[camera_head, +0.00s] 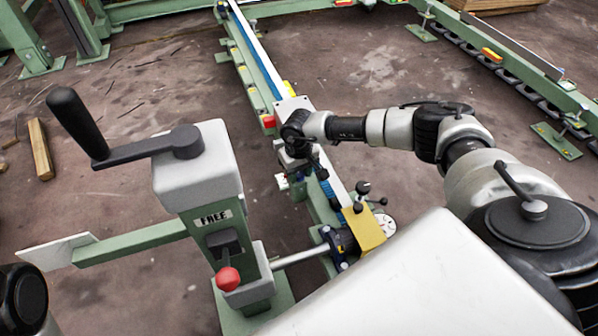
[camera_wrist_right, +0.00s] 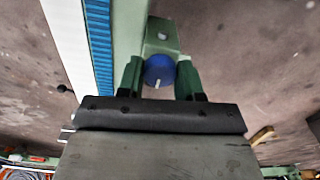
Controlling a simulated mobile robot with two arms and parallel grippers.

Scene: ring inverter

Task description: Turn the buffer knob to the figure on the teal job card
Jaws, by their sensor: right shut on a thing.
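The buffer knob (camera_wrist_right: 158,67) is a round blue knob with a white pointer mark, on a green bracket in the right wrist view. The mark points to the bottom of that picture, towards my wrist. My right gripper (camera_wrist_right: 158,78) is shut on it, one finger on each side. In the head view, my right gripper (camera_head: 299,158) reaches down beside the long rail, and the knob is hidden there. No figures around the knob can be read. I cannot make out a teal job card in either view. My left gripper is out of view.
A green post with a white head carries a black crank handle (camera_head: 135,149), a FREE label (camera_head: 213,218) and a red-tipped lever (camera_head: 228,279). A long rail with a blue strip (camera_head: 252,50) runs away from me. A yellow block (camera_head: 367,232) sits at its near end.

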